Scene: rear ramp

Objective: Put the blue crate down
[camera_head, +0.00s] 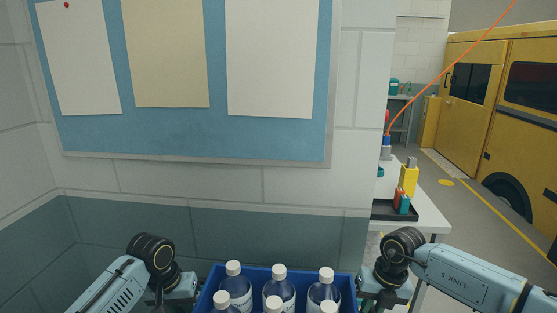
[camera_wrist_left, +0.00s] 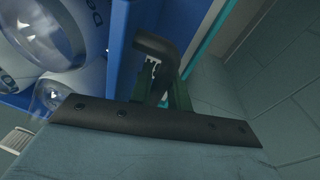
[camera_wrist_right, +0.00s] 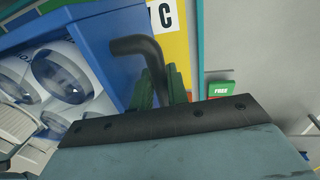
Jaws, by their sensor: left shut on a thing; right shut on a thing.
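The blue crate (camera_head: 258,271) is at the bottom middle of the head view, held between my two arms, with several white-capped bottles (camera_head: 279,290) standing in it. Its lower part is cut off by the frame. My left gripper (camera_wrist_left: 162,88) is shut on a dark bent handle (camera_wrist_left: 158,48) at the crate's side in the left wrist view. My right gripper (camera_wrist_right: 160,90) is shut on a similar dark handle (camera_wrist_right: 138,46) at the other side, by a yellow label with a letter C. What lies under the crate is hidden.
A wall with a blue notice board (camera_head: 190,134) stands ahead. To the right is a white table (camera_head: 428,218) with a black tray (camera_head: 394,211) of small items. A yellow vehicle (camera_head: 502,110) stands farther right, beyond open floor. A green FREE sign (camera_wrist_right: 221,90) shows in the right wrist view.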

